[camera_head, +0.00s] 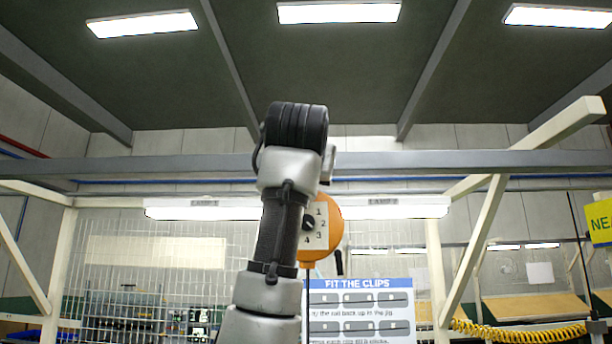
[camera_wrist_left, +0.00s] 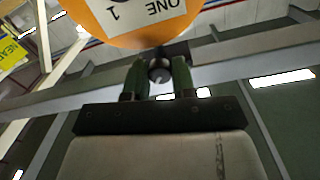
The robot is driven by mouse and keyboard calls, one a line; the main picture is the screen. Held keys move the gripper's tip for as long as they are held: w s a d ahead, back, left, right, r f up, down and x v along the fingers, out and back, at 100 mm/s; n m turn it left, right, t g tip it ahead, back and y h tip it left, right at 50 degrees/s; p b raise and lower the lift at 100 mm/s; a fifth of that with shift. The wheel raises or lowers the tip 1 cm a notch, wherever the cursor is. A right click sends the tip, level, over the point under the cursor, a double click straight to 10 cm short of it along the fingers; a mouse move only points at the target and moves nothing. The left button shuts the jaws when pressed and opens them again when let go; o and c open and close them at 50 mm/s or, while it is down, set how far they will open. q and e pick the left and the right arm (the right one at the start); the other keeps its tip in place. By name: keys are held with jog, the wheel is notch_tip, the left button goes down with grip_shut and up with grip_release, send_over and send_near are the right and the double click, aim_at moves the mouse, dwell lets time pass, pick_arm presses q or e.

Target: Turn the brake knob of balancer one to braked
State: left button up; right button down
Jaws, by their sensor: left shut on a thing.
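Balancer one, an orange round housing (camera_head: 334,232), hangs below the overhead beam in the head view, partly behind my left arm. Its pale dial face shows 1 to 4 around a black pointer knob (camera_head: 308,222). In the left wrist view the housing (camera_wrist_left: 120,37) fills the top, with an upside-down label (camera_wrist_left: 150,12) reading ONE and 1. A dark round brake knob (camera_wrist_left: 159,72) is at its rim, between the two green fingers of my left gripper (camera_wrist_left: 159,76), which is shut on it. In the head view these fingers are hidden. I cannot read the knob's setting.
A grey beam (camera_head: 420,161) crosses behind my arm. A lamp (camera_head: 395,208) hangs beside the balancer. A FIT THE CLIPS board (camera_head: 360,312) stands below, near wire mesh (camera_head: 130,270). A yellow coiled hose (camera_head: 520,332) is at lower right.

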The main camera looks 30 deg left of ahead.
pick_arm(q)
jog(key=m, duration=0.9)
jog(key=shift+m, duration=0.4)
jog(key=shift+y, duration=0.3)
jog(key=o, duration=0.9)
jog(key=shift+s, duration=0.1)
jog(key=shift+d+r, duration=0.1)
jog(key=shift+b+v, duration=2.25)
jog(key=shift+v, duration=3.15)
